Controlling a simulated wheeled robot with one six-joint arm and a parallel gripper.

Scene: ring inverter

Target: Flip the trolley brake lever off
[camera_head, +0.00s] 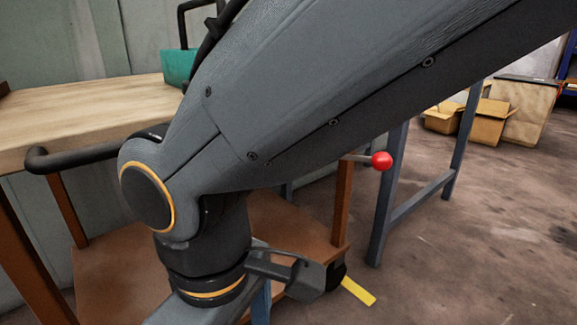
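The trolley has a pale wooden top (85,115), a black handle (70,157), brown legs and a brown lower shelf (115,285). A red ball knob (381,161) on a short metal rod sticks out to the right by a brown trolley post. A flat yellow tab (358,290) lies low by a dark wheel-like part. I cannot tell which of these is the brake lever. My arm crosses the view and hides much of the trolley. At its lower end a dark part, seemingly my gripper (306,280), is left of the yellow tab. Its fingers cannot be made out.
Blue-grey table legs (388,195) with a low crossbar stand right of the trolley. Open cardboard boxes (485,118) sit on the floor at the back right. A teal bin (178,66) stands at the back of the top. The floor at right is clear.

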